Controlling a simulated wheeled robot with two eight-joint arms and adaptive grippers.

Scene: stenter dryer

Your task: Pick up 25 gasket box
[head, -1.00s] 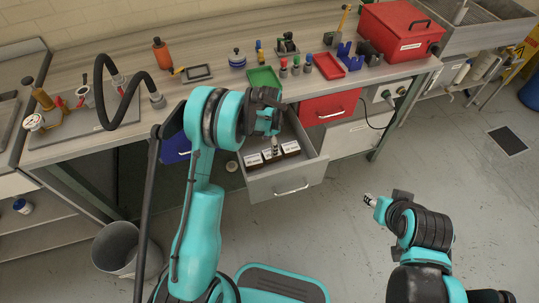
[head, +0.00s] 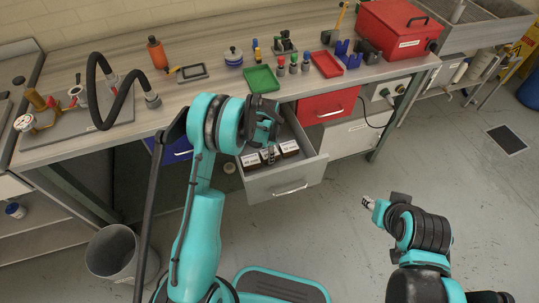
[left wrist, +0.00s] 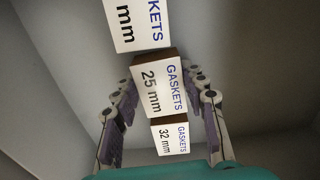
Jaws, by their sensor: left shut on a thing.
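The 25 mm gasket box (left wrist: 160,88) has a white label and brown sides. In the left wrist view it stands between a 32 mm box (left wrist: 171,137) and another gasket box (left wrist: 138,22) whose number is cut off. My left gripper (left wrist: 160,102) has its fingers on both sides of the 25 mm box and is shut on it. In the head view my left gripper (head: 268,154) reaches down into the open grey drawer (head: 285,184) and partly hides the middle box. My right gripper (head: 368,202) is at the right over the floor, too small to judge its jaws.
The drawer walls stand close around the boxes. A green tray (head: 262,79) and small bottles stand on the workbench (head: 205,100) above. A red drawer (head: 326,107) is to the right, and a grey bin (head: 113,252) stands at the lower left.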

